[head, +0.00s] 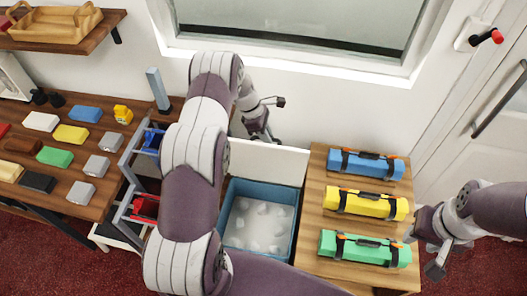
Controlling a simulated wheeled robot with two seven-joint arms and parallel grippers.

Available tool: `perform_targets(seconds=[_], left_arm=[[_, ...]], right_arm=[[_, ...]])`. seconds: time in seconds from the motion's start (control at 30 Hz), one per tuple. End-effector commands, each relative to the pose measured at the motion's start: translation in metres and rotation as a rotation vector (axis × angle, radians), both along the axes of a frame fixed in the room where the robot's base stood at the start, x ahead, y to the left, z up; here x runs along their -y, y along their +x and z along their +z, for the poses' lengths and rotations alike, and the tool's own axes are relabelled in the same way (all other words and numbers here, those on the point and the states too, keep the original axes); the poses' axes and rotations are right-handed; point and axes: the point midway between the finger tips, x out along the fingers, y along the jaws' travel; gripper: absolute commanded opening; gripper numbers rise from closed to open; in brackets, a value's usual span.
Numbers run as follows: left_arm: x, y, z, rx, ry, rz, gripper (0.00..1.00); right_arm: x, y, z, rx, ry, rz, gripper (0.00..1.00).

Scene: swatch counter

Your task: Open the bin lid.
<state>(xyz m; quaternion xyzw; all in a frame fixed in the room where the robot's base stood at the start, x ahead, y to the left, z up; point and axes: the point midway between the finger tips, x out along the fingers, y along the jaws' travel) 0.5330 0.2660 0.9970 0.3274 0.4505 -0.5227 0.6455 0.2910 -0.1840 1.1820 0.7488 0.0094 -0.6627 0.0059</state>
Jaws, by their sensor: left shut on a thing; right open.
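The bin (228,205) is a blue open-topped box with whitish lumps inside, standing left of the wooden counter. Its white lid (285,160) stands raised along the bin's back edge, so the inside shows. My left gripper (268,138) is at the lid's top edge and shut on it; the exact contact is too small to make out. My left arm crosses in front of the bin's left side and hides part of it. My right gripper (424,255) is open and empty, beside the counter's right edge.
Blue (366,164), yellow (366,204) and green (364,249) strapped cases lie on the wooden counter (312,215). A wall and window stand behind; a door is at right.

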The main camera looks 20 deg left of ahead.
Motion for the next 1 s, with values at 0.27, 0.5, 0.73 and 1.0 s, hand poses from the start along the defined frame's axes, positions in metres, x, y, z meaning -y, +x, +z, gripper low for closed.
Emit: perform_targets(seconds=[0.27, 0.5, 0.73, 1.0], left_arm=[[-0.002, 0.010, -0.011, -0.019, -0.004, -0.007, 0.00], [-0.002, 0.011, -0.010, -0.022, -0.006, -0.008, 0.00], [-0.002, 0.011, -0.011, -0.024, -0.006, -0.009, 0.18], [-0.002, 0.014, -0.007, -0.014, -0.005, -0.005, 0.40]], right_arm=[[0.000, 0.000, -0.014, 0.000, 0.000, 0.000, 0.43], [0.000, 0.000, -0.015, 0.000, 0.000, 0.000, 0.43], [0.000, 0.000, -0.014, 0.000, 0.000, 0.000, 0.43], [0.000, 0.000, -0.014, 0.000, 0.000, 0.000, 0.43]])
